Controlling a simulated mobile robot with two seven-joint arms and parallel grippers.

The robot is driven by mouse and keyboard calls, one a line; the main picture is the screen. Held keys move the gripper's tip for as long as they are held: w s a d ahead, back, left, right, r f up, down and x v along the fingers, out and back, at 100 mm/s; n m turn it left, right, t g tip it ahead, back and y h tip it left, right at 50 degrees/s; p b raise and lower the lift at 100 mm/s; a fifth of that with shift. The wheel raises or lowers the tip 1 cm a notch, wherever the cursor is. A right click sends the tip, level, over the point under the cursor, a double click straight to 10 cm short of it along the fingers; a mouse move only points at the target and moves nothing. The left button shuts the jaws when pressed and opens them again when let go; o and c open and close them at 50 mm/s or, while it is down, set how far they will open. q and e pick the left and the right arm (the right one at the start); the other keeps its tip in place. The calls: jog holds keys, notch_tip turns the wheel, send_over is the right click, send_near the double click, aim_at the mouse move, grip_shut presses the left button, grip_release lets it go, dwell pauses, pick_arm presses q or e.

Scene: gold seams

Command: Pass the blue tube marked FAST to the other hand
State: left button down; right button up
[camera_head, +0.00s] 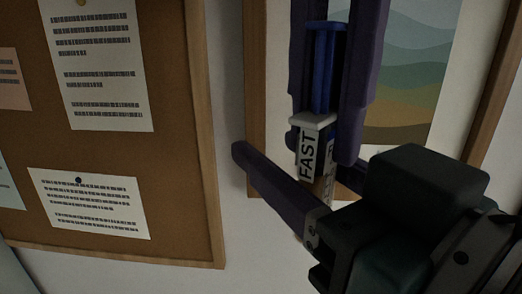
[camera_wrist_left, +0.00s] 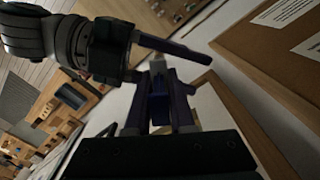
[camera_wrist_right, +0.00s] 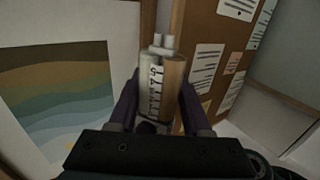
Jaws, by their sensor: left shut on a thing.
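The blue tube marked FAST (camera_head: 307,157) hangs upright with its blue plunger end up. My left gripper (camera_head: 325,125) points down from the top and is shut on its blue upper part. That blue part also shows between the left fingers in the left wrist view (camera_wrist_left: 159,108). My right gripper (camera_head: 290,165) reaches in from the lower right and is open, its near finger apart from the tube. In the right wrist view, the tube's white and tan barrels (camera_wrist_right: 150,85) show between the open right fingers. The tube's lower end is partly hidden in the head view.
A cork board (camera_head: 175,150) with pinned papers is on the wall at left. A framed landscape picture (camera_head: 410,65) is behind the grippers. In the left wrist view, a cluttered wooden surface (camera_wrist_left: 65,95) lies far off at left.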

pick_arm(q)
jog(key=shift+w+d, duration=0.1)
jog(key=shift+d, duration=0.05)
pick_arm(e)
jog(key=shift+s+a, duration=0.1)
jog(key=shift+a, duration=0.05)
grip_shut()
pick_arm(q)
jog(key=c, duration=0.7)
grip_release()
